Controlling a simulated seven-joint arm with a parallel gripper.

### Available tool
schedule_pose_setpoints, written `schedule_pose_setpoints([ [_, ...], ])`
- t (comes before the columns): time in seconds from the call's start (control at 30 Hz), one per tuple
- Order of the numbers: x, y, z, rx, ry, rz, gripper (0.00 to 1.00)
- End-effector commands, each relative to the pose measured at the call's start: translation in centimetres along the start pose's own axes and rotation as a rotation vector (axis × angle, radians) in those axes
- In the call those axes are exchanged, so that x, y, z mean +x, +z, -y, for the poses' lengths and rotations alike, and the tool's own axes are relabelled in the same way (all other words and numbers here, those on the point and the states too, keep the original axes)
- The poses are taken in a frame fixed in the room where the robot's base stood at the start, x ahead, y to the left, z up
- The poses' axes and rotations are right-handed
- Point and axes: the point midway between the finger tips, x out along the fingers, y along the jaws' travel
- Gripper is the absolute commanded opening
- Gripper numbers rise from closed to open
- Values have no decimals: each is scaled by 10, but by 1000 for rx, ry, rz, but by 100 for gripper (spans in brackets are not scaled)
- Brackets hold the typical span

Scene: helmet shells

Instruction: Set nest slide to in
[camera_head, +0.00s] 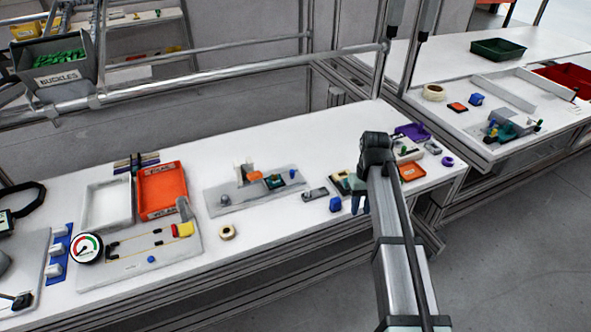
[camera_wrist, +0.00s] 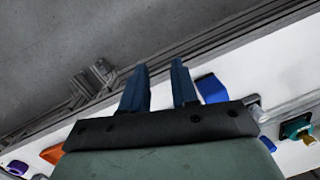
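I cannot tell for certain which part is the nest slide. A grey plate (camera_head: 228,199) in the middle of the white bench carries a white upright block (camera_head: 243,172), an orange piece (camera_head: 254,176), a teal piece (camera_head: 273,181) and a small blue knob (camera_head: 292,173). A teal piece also shows at the right edge of the wrist view (camera_wrist: 297,127). My gripper (camera_head: 360,206) is right of this plate, over the bench's front part. Its two blue fingers are apart and empty in the wrist view (camera_wrist: 158,68).
A blue block (camera_head: 336,204) lies just left of my gripper; it also shows in the wrist view (camera_wrist: 211,88). A grey latch-like part (camera_head: 315,194) lies beside the plate.

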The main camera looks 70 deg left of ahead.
Motion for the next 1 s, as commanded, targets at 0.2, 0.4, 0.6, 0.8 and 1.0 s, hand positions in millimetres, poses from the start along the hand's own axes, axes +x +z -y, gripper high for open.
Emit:
schedule_pose_setpoints([
  [0.2, -84, -40, 91, -127, 22, -44, 29],
  [0.4, -138, -119, 159, -66, 50, -96, 29],
  [0.6, -150, -159, 182, 23, 61, -127, 29],
  [0.8, -142, -165, 185, 43, 63, -132, 29],
  [1.0, -113, -167, 183, 42, 62, -131, 29],
])
